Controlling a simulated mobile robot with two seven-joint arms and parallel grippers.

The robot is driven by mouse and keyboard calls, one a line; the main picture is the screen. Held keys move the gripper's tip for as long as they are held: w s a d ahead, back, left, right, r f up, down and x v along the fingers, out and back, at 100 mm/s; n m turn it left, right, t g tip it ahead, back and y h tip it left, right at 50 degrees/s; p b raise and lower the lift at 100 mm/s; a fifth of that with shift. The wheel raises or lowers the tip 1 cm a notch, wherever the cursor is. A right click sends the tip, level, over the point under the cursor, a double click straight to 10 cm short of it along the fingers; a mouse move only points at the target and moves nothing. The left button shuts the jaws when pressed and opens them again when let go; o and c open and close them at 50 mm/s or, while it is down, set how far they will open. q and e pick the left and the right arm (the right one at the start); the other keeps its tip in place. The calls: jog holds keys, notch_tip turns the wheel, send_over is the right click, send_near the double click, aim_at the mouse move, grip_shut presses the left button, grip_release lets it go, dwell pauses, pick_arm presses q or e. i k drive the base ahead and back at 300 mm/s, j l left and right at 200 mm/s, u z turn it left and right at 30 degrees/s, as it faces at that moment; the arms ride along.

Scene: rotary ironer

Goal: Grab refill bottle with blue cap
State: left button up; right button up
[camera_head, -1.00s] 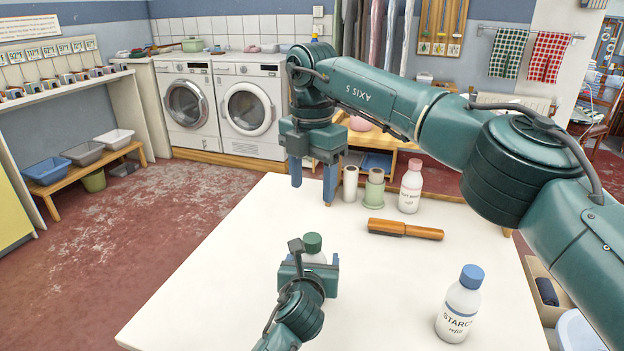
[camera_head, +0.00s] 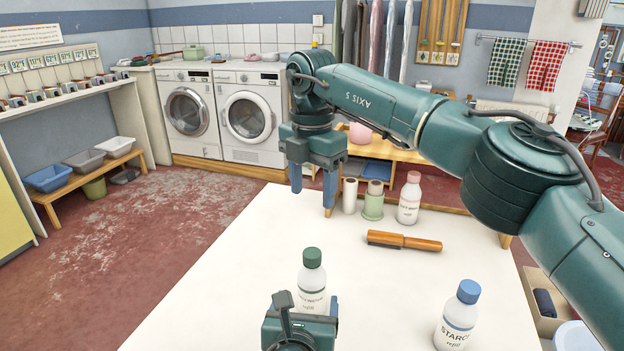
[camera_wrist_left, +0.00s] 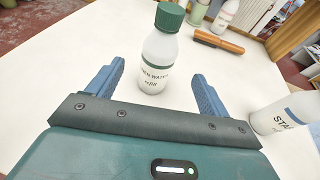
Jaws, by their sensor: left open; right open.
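The refill bottle with a blue cap (camera_head: 457,316) stands upright on the white table at the front right. It is labelled STARCH refill. In the left wrist view the starch bottle (camera_wrist_left: 286,113) shows at the right edge, outside the fingers, its cap out of frame. A green-capped bottle (camera_head: 312,283) stands directly in front of my left gripper. In the left wrist view this green-capped bottle (camera_wrist_left: 159,55) is ahead, between the lines of the spread fingers. My left gripper (camera_wrist_left: 158,90) is open and empty. My right gripper (camera_head: 312,190) is open and empty above the table's far left edge.
A wooden-handled brush (camera_head: 404,241) lies mid-table. A red-capped bottle (camera_head: 409,200), a green spool (camera_head: 373,196) and a white roll (camera_head: 349,197) stand along the far edge. The white table (camera_head: 230,275) is clear on the left. My right arm spans above the right side.

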aim_at(458, 318)
jog(key=k+j, duration=0.1)
jog(key=k, duration=0.4)
jog(key=k+j, duration=0.1)
jog(key=k, duration=0.4)
